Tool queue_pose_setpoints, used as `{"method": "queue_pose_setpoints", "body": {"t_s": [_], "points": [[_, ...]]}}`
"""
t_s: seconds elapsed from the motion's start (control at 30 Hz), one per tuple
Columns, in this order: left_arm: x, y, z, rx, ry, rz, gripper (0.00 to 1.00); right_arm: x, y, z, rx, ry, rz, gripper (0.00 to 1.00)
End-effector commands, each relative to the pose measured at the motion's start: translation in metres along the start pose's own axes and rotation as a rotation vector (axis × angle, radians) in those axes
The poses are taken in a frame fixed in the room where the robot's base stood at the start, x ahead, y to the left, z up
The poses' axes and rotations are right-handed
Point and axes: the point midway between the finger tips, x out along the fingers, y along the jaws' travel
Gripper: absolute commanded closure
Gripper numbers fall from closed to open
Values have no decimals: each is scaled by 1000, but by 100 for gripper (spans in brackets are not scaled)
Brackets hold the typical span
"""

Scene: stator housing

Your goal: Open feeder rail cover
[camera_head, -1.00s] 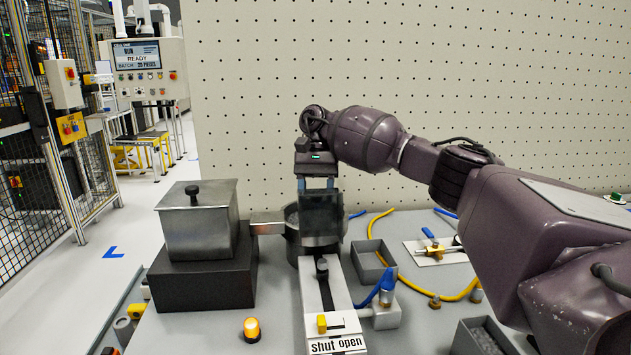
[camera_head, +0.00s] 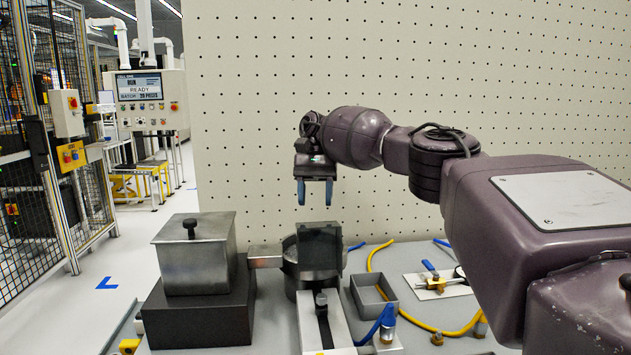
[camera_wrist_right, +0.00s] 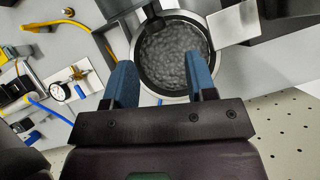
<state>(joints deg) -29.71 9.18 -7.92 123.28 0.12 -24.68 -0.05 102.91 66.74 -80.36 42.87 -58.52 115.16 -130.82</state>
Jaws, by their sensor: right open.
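The feeder rail (camera_head: 339,330) runs toward me from a round bowl, with a dark slot and a dark knob (camera_head: 321,300) on it. A dark, smoky panel (camera_head: 319,247), which looks like the rail cover, stands upright at the rail's far end in front of the bowl (camera_head: 289,262). My right gripper (camera_head: 315,200) is open and empty above the panel, clear of it. In the right wrist view its blue fingers (camera_wrist_right: 162,85) are spread over the bowl of grey pieces (camera_wrist_right: 172,55). My left gripper is not in view.
A lidded metal box (camera_head: 195,260) on a black block (camera_head: 196,312) stands left of the bowl. An empty grey tray (camera_head: 374,294), blue and yellow hoses and a clamp plate (camera_head: 437,286) lie to the right. A pegboard wall (camera_head: 270,120) stands behind.

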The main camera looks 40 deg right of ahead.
Motion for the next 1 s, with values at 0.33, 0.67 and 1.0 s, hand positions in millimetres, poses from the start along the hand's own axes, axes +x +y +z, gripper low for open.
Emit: {"method": "queue_pose_setpoints", "body": {"t_s": [0.33,0.67,1.0], "points": [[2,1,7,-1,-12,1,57,-14,-2,-1,-1,-1,6,49],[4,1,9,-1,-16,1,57,-25,-2,-1,-2,-2,5,49],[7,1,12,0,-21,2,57,-35,0,0,0,4,-1,49]]}}
